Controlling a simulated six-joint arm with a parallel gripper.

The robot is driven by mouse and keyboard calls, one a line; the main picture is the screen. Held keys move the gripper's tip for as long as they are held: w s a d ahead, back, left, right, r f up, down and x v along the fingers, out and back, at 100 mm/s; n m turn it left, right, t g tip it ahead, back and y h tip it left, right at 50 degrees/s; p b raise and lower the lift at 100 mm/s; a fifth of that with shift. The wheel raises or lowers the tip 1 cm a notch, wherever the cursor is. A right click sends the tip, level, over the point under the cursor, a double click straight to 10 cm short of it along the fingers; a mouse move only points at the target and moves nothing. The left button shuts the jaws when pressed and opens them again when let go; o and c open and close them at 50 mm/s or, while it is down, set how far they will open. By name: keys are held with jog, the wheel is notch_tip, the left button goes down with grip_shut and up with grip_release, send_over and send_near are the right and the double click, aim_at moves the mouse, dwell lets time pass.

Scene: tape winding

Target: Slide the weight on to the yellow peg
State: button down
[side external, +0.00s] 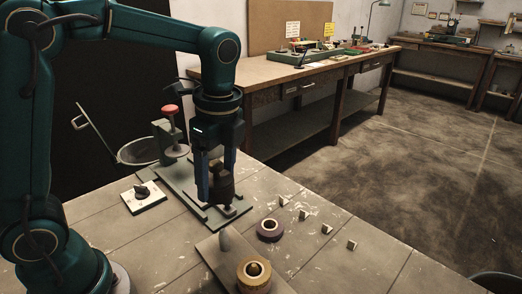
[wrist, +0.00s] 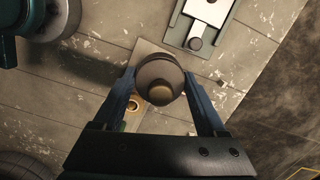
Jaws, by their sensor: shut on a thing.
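My gripper (side external: 221,188) is shut on a dark brown round weight (side external: 223,186), which hangs between the fingers above the green slide plate in the side view. The wrist view shows the weight (wrist: 159,72) with its round knob between my gripper's two blue fingers (wrist: 160,78). A yellow tape roll (side external: 245,281) sits at the near end of a grey board (side external: 211,249), with a peg top (side external: 254,268) in its middle. I cannot tell the peg's colour for sure. In the wrist view the weight and fingers hide part of the board.
Several small pale blocks (side external: 304,214) line the table's right part. A red-knobbed device (side external: 169,112) and a black dial switch (side external: 143,194) stand at left.

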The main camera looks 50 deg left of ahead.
aim_at(253, 263)
jog(key=d+m, duration=0.1)
jog(key=d, duration=0.3)
jog(key=s+d+f+m, duration=0.1)
jog(key=d+m, duration=0.1)
jog(key=d, duration=0.2)
jog(key=s+d+m, duration=0.1)
jog(key=d+m, duration=0.1)
jog(key=d, duration=0.1)
jog(key=shift+s+d+f+t, duration=0.2)
jog(key=shift+d+f+t, duration=0.1)
jog(key=shift+d, duration=0.1)
jog(key=shift+f, duration=1.85)
jog(key=shift+r, duration=0.1)
notch_tip(253, 263, up, 5)
notch_tip(253, 263, down, 7)
jog(key=shift+r, duration=0.1)
grip_release()
notch_tip(253, 263, up, 7)
dwell(0.6)
